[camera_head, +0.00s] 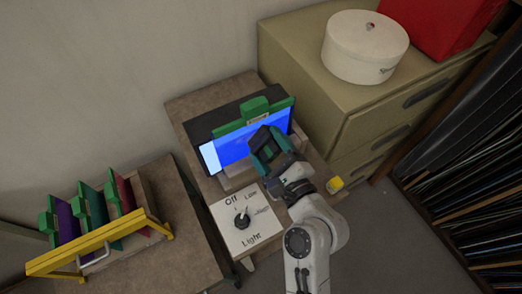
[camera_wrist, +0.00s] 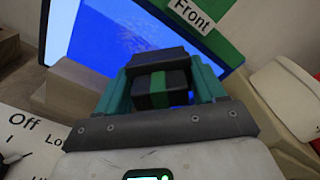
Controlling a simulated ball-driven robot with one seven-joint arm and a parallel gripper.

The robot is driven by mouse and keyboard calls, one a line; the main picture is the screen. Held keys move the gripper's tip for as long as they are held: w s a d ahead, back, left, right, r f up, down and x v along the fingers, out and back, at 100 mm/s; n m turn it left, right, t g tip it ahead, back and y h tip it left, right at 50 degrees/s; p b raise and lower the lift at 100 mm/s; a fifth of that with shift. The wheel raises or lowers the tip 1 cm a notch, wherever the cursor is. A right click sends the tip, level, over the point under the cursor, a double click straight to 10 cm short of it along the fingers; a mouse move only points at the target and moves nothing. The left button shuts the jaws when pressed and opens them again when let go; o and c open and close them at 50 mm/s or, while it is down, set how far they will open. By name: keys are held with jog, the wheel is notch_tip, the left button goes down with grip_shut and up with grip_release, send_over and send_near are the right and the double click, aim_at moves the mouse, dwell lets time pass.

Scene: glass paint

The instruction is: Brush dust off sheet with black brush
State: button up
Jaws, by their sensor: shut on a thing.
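The blue glass sheet (camera_head: 232,150) stands tilted on the work stand, a green holder along its top edge. It fills the upper wrist view (camera_wrist: 115,35), with a white strip at its left side. A label reading "Front" sits on the green holder (camera_wrist: 222,42). My gripper (camera_head: 268,145) is in front of the sheet's right part, its teal fingers shut on a black block with a green stripe, which looks like the black brush (camera_wrist: 155,93). Bristles are hidden, and I cannot tell whether the brush touches the sheet.
A white light panel (camera_head: 228,221) with a black knob lies below the sheet. Colored sheets in a yellow-barred rack (camera_head: 95,245) stand left. A small yellow object (camera_head: 335,184) lies right of my gripper. A drawer cabinet (camera_head: 300,60) with a white round box (camera_head: 362,50) stands behind right.

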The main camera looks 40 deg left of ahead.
jog(key=shift+w+d+b, duration=0.15)
jog(key=shift+w+d, duration=0.15)
jog(key=shift+w, duration=0.55)
jog(key=shift+w+d+b, duration=0.2)
jog(key=shift+w+d, duration=0.05)
jog(key=shift+w, duration=0.55)
jog(key=shift+w+d+b, duration=0.15)
jog(key=shift+w+d, duration=0.15)
jog(key=shift+w, duration=0.55)
jog(key=shift+r, duration=0.1)
jog(key=shift+s+a+p, duration=0.4)
jog(key=shift+s+p, duration=0.45)
jog(key=shift+s+a+p, duration=0.35)
jog(key=shift+s+p, duration=0.25)
jog(key=shift+s, duration=0.35)
jog(key=shift+s+a+p, duration=0.35)
jog(key=shift+s+p, duration=0.2)
jog(key=shift+s, duration=0.35)
jog(key=shift+s+a+p, duration=0.35)
jog(key=shift+s+p, duration=0.25)
jog(key=shift+s, duration=0.35)
jog(key=shift+s+a+p, duration=0.4)
jog(key=shift+s+p, duration=0.2)
jog(key=shift+s, duration=0.15)
jog(key=shift+s+a+p, duration=0.2)
jog(key=shift+s+p, duration=0.05)
jog(key=shift+s, duration=0.2)
jog(key=shift+s+a+p, duration=0.2)
jog(key=shift+s, duration=0.25)
